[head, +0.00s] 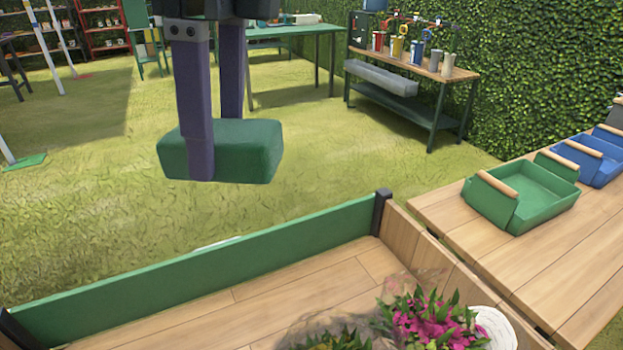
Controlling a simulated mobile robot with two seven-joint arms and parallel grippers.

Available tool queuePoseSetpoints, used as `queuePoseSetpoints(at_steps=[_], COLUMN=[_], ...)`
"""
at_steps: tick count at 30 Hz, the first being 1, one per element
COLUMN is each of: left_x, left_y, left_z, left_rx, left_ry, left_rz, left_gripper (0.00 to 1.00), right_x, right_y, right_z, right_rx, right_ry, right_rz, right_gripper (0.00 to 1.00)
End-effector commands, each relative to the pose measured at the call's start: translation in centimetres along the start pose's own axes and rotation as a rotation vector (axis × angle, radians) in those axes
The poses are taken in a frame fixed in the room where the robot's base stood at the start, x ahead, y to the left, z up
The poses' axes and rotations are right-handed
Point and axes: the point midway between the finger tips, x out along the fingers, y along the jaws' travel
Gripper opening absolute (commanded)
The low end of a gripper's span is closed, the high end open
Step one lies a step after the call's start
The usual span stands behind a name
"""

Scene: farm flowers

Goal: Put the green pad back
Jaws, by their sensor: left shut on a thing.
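The green pad (240,150) is a thick, soft-edged dark green block in the upper left middle of the head view. My left gripper (215,165) comes down from the top edge with two purple-grey fingers. It is shut on the pad, one finger across the near face and the other behind it. The pad hangs level in the air beyond the green side board of the wooden bed. My right gripper is not in view.
A wooden bed with a green side board (210,280) and pink flowers (435,320) fills the front. A wooden table at right holds a green tray (525,192) and a blue tray (592,160). A workbench with cups (432,66) and a green table (290,32) stand behind. Grass between is open.

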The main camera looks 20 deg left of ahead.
Motion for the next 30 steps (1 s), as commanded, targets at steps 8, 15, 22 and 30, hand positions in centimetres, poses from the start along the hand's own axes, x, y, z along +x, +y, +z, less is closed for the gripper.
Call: queuePoseSetpoints(at_steps=[8,15,22,30], left_x=[12.3,21.1,29.4,35.8], left_y=[-1.7,-3.2,-4.6,-5.8], left_z=[-1.2,-1.9,-2.5,-2.9], left_rx=[0.266,0.499,0.725,0.925], left_ry=[-0.013,-0.023,-0.03,-0.034], left_rz=[-0.04,-0.076,-0.112,-0.145], left_gripper=[0.0,0.0,0.0,0.0], right_x=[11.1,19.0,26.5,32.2], right_y=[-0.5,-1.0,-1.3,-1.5], right_z=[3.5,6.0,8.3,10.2], right_rx=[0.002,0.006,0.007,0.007], right_ry=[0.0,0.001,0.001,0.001], right_rz=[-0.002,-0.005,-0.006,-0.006], right_gripper=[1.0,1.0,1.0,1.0])
